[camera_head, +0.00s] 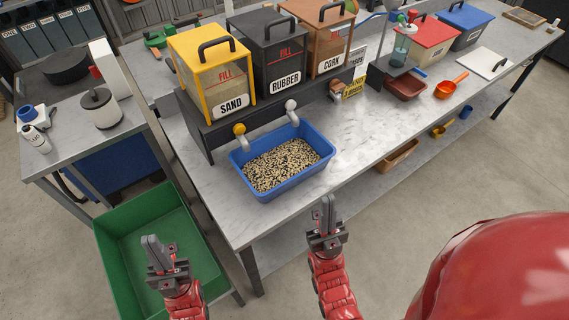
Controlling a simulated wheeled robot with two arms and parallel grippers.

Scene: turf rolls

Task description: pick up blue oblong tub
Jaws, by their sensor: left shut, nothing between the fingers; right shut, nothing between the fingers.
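The blue oblong tub (323,158) stands on the grey table, in front of the yellow and black bins. It holds a speckled mix of light and dark granules. My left gripper (152,241) is shut and empty, in front of the green crate in the picture and left of the tub. My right gripper (326,203) is shut and empty, below and slightly right of the tub in the picture, near the table's front edge. Neither gripper touches the tub.
The sand bin (213,65), rubber bin (267,55) and cork bin (322,35) stand on a dark stand behind the tub, with spouts above it. A green crate (112,228) stands at the left. A brown tray (406,87) and orange scoop (447,90) lie right. Table right of the tub is clear.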

